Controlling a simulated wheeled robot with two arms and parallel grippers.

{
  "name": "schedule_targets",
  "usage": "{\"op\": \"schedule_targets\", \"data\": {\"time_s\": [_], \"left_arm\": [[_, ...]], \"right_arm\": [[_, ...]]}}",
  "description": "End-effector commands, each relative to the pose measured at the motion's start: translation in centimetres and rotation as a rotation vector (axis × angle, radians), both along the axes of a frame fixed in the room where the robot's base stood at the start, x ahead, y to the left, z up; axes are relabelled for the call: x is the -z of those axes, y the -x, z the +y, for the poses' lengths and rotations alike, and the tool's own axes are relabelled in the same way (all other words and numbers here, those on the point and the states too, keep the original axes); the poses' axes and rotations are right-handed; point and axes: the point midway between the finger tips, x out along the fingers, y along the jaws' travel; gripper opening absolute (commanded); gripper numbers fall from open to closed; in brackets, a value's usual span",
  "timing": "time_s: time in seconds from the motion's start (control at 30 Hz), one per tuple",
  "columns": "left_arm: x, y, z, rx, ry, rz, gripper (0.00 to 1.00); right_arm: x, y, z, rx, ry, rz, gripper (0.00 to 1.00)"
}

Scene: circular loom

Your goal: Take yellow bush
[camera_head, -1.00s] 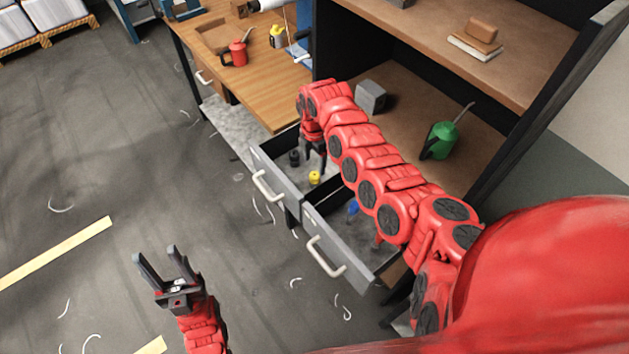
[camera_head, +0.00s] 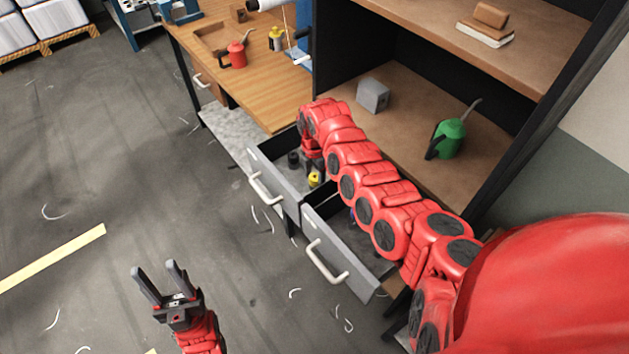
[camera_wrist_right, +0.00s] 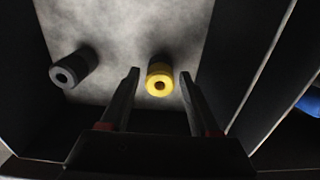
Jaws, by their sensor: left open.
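The yellow bush (camera_head: 314,179) is a small cylinder with a hole in its end, inside the upper-left open drawer (camera_head: 269,189). In the right wrist view the yellow bush (camera_wrist_right: 160,80) lies on the drawer floor, between and just beyond the fingertips. My right gripper (camera_wrist_right: 158,75) is open with a finger on each side of the bush, and no grip on it shows. In the head view my right arm reaches down into that drawer and partly hides the gripper. My left gripper (camera_head: 158,275) is open and empty above the floor at the lower left.
A black bush (camera_head: 293,159) lies in the same drawer, left of the yellow one in the right wrist view. A second open drawer (camera_head: 340,262) adjoins, with a blue part (camera_wrist_right: 309,102) in it. Drawer walls stand close around my right gripper. A green oil can (camera_head: 450,138) stands on the shelf.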

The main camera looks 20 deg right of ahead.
Motion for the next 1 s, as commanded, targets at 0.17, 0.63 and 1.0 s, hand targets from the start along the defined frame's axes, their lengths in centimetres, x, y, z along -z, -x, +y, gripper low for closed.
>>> {"op": "schedule_targets", "data": {"time_s": [0.17,0.63,1.0], "left_arm": [[0.0,0.0,0.0,0.0,0.0,0.0,0.5],[-0.2,0.0,0.0,0.0,0.0,0.0,0.5],[-1.2,0.0,0.0,0.0,0.0,0.0,0.5]], "right_arm": [[0.0,0.0,0.0,0.0,0.0,0.0,0.28],[-0.1,0.0,0.0,0.0,0.0,0.0,0.0],[-1.3,0.0,0.0,0.0,0.0,-0.001,0.0]]}}
